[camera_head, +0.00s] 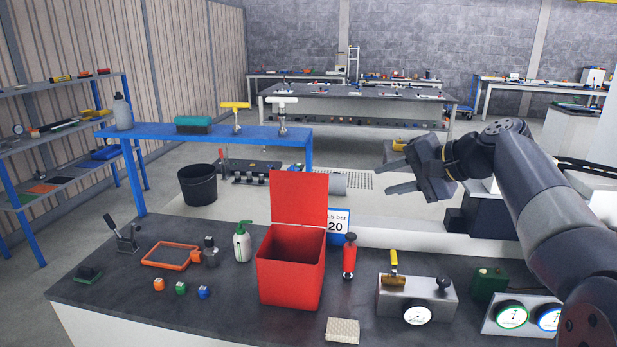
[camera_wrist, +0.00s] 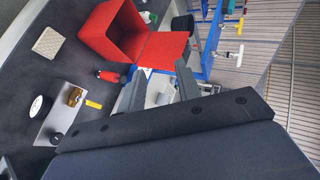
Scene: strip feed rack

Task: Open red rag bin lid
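The red rag bin (camera_head: 290,277) stands on the dark bench, near the middle of the head view. Its red lid (camera_head: 299,198) stands upright at the back edge, and the bin's mouth is open. The wrist view shows the bin (camera_wrist: 104,38) at the upper left with its lid (camera_wrist: 164,49) swung out to the right. My gripper (camera_head: 391,167) is in the air to the right of the lid and apart from it. Its two fingers (camera_wrist: 160,88) are spread, with nothing held between them.
A red bottle (camera_head: 349,257) stands just right of the bin, and a white spray bottle (camera_head: 242,243) left of it. A gauge block (camera_head: 416,299) with a yellow handle sits farther right. A beige sponge-like block (camera_head: 343,330) lies in front. A blue rack (camera_head: 220,134) stands behind.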

